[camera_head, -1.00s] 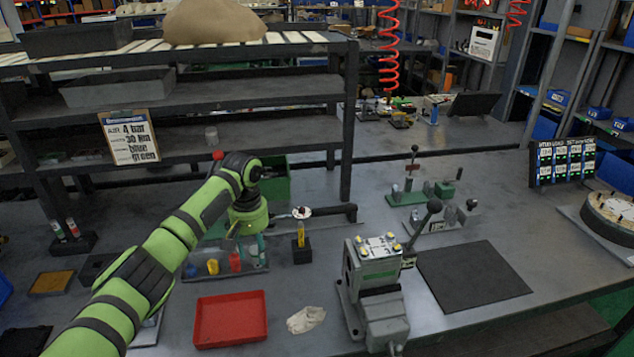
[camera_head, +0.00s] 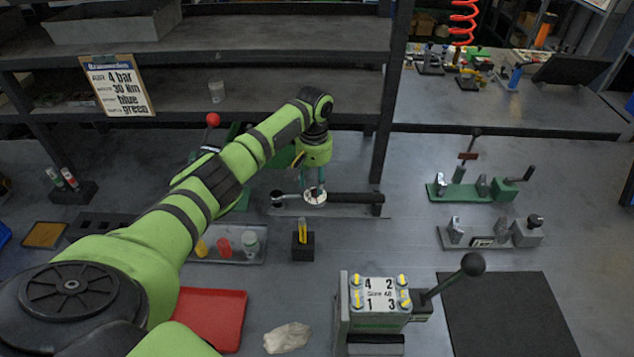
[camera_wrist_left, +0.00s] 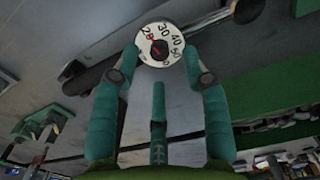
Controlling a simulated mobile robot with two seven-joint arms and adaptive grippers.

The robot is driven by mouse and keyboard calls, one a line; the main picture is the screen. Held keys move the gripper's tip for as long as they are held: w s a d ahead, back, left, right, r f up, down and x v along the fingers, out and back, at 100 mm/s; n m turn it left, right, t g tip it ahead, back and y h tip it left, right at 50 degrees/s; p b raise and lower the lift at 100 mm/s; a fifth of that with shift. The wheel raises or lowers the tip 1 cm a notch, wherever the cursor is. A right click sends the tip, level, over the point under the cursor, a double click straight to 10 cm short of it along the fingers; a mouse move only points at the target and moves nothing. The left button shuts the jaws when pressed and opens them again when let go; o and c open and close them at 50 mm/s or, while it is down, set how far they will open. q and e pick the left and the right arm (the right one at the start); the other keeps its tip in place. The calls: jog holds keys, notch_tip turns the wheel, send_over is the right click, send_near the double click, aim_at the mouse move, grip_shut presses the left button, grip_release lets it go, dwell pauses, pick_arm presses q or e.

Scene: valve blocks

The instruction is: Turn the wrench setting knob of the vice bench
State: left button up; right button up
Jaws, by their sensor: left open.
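The setting knob is a round white dial (camera_wrist_left: 160,45) with a dark centre and a red pointer, near the 20 mark. Its numbers run up to 60 in the left wrist view. It sits on the dark wrench (camera_head: 350,198), which lies across the back of the bench; the dial also shows small in the head view (camera_head: 315,196). My left gripper (camera_wrist_left: 160,58) is open, with its green fingertips on either side of the dial. I cannot tell whether they touch it. My right gripper is not in view.
A sign (camera_head: 118,86) reads 4 bar, 30 Nm, blue and green. A yellow marker stands in a black block (camera_head: 303,246) in front of the wrench. The vice block (camera_head: 378,300) with its lever is at front centre. A shelf post (camera_head: 388,110) rises near the wrench's right end.

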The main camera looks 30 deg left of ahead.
aim_at(315, 191)
pick_arm(q)
jog(key=f, duration=0.3)
jog(key=shift+w+f, duration=0.15)
jog(key=shift+w, duration=0.05)
jog(key=shift+f, duration=0.2)
grip_shut()
jog(key=m+p, duration=0.1)
jog(key=m, duration=0.2)
jog(key=shift+r+m+p, duration=0.15)
jog(key=shift+m+p, duration=0.15)
jog(key=shift+p, duration=0.05)
jog(key=m, duration=0.3)
jog(key=shift+p, duration=0.35)
jog(key=shift+m, duration=1.6)
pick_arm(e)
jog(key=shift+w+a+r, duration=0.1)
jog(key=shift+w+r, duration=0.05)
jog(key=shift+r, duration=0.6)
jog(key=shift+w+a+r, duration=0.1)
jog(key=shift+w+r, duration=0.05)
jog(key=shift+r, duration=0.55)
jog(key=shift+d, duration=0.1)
